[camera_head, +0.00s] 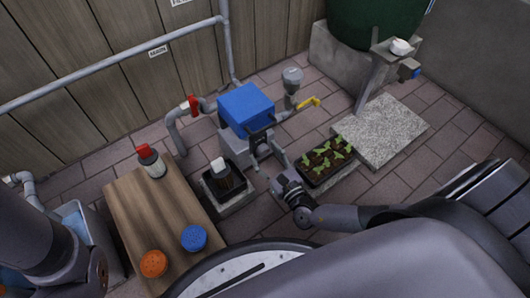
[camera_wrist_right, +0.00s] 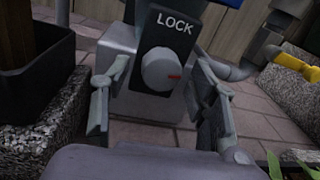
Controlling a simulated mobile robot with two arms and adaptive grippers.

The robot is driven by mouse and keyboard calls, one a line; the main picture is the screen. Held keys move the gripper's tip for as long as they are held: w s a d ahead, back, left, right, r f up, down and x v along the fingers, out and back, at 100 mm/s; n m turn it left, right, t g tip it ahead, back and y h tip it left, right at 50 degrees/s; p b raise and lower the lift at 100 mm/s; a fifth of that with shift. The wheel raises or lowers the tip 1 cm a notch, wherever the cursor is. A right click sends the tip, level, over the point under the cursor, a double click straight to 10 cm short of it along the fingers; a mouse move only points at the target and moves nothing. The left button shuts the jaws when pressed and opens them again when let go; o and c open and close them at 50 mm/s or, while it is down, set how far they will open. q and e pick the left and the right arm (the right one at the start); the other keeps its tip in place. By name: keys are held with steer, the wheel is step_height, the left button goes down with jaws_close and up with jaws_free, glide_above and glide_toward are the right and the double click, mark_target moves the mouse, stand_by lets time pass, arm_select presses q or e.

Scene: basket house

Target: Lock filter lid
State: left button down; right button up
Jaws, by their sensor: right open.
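The filter is a grey housing with a blue lid (camera_head: 245,105), which looks closed in the head view. On its front is a black plate (camera_wrist_right: 177,28) marked LOCK. Below the word is a round grey knob (camera_wrist_right: 160,68) with a red mark pointing right, not up at the word. My right gripper (camera_head: 274,163) is in front of the housing. In the right wrist view its open fingers (camera_wrist_right: 160,88) stand on both sides of the knob, with nothing held. My left arm shows at the left edge, but I cannot make out its gripper fingers.
A black pot (camera_head: 224,186) stands left of the gripper. A seedling tray (camera_head: 322,178) lies to its right. A yellow-handled valve (camera_head: 308,103) is behind right.

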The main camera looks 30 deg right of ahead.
steer(key=shift+c, duration=0.3)
steer(key=c, duration=1.1)
steer(key=shift+n, duration=0.5)
steer(key=n+p, duration=0.1)
steer(key=n, duration=0.2)
steer(key=n+p, duration=0.1)
steer(key=n, duration=0.3)
steer(key=shift+d+n+t, duration=0.15)
steer(key=shift+n+t, duration=0.15)
steer(key=n+y+p, duration=0.1)
steer(key=n+p, duration=0.1)
steer(key=n, duration=0.4)
steer(key=shift+n, duration=0.7)
